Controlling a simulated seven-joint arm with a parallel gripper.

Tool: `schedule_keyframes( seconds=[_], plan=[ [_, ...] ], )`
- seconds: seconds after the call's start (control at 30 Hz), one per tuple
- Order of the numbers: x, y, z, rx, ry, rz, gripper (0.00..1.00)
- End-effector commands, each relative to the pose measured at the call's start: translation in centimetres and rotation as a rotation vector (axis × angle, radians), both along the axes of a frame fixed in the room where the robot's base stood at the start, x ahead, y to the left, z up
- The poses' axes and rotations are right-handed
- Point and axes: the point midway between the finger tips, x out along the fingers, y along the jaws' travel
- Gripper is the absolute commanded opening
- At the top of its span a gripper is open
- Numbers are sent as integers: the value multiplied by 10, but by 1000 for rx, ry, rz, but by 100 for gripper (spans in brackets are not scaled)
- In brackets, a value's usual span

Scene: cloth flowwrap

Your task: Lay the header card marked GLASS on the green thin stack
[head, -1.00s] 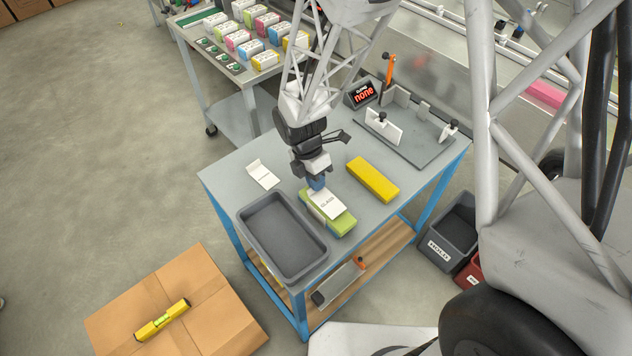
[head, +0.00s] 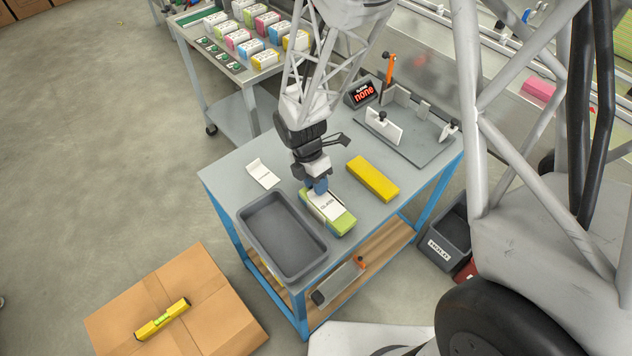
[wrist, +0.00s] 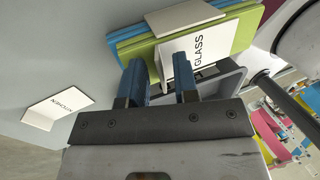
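The green thin stack (head: 344,224) lies on the blue-legged table; it also shows in the wrist view (wrist: 246,32), with blue layers along its edge. The white folded header card marked GLASS (head: 326,207) lies over the top of the stack, its lettering facing up; it also shows in the wrist view (wrist: 200,45). My gripper (head: 317,187) is at the card's far end. Whether one finger touches the flap I cannot tell.
A second white card (head: 263,174), marked KITCHEN in the wrist view (wrist: 58,106), lies left of my gripper. A grey tray (head: 243,222) stands close left of the stack. A yellow block (head: 372,179) lies to its right. A grey fixture plate (head: 432,150) is farther back.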

Motion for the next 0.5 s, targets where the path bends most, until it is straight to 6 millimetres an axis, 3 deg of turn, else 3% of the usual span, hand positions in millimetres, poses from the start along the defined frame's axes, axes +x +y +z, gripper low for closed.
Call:
schedule_keyframes(
  seconds=[0.27,0.5],
  plan=[
    [1,1,6,1,-2,0,28],
    [6,6,29,1,-3,0,28]
  ],
)
